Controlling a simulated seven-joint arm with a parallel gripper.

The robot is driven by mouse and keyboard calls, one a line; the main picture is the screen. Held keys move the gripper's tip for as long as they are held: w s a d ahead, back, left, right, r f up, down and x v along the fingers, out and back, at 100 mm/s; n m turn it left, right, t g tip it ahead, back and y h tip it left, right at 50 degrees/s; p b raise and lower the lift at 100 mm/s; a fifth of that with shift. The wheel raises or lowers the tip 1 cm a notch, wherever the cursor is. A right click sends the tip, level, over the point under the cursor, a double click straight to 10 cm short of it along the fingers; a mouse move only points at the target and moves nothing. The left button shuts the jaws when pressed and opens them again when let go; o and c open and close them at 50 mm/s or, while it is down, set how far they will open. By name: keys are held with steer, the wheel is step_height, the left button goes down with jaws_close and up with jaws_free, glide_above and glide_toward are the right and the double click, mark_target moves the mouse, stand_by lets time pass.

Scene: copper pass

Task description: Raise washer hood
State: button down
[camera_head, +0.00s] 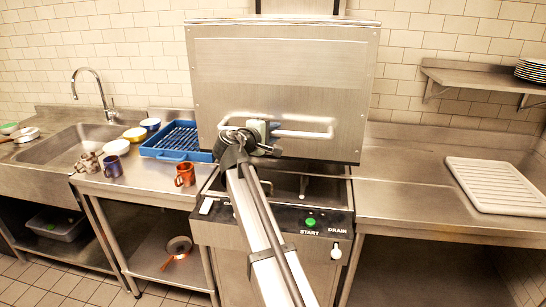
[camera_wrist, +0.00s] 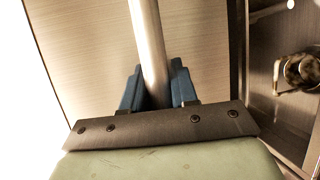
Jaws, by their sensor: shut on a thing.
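The washer hood (camera_head: 285,85) is a large steel box above the washer base (camera_head: 270,225). A gap between its lower edge and the base shows the dark inside, so the hood stands partly or fully raised. A bar handle (camera_head: 305,128) runs across the hood's front. My gripper (camera_head: 262,128) is at the left part of this handle. In the wrist view, the blue fingers of my gripper (camera_wrist: 152,88) are shut around the handle bar (camera_wrist: 150,45), with the steel hood face (camera_wrist: 95,50) behind. My arm hides part of the base front.
A blue rack (camera_head: 178,142) and an orange mug (camera_head: 184,175) stand on the left counter, beside a sink (camera_head: 75,145) with bowls and mugs. A white ribbed board (camera_head: 495,185) lies on the right counter, otherwise clear. A wall shelf (camera_head: 480,75) holds plates at upper right.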

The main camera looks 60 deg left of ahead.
glide_toward(282, 51)
steer(key=x, duration=0.5)
steer(key=shift+w+r, duration=0.1)
steer(key=shift+w, duration=0.05)
steer(key=c, duration=1)
jaws_free()
steer(key=shift+o, duration=0.2)
steer(key=shift+d, duration=0.1)
steer(key=v, duration=1.3)
steer(key=shift+s, duration=0.4)
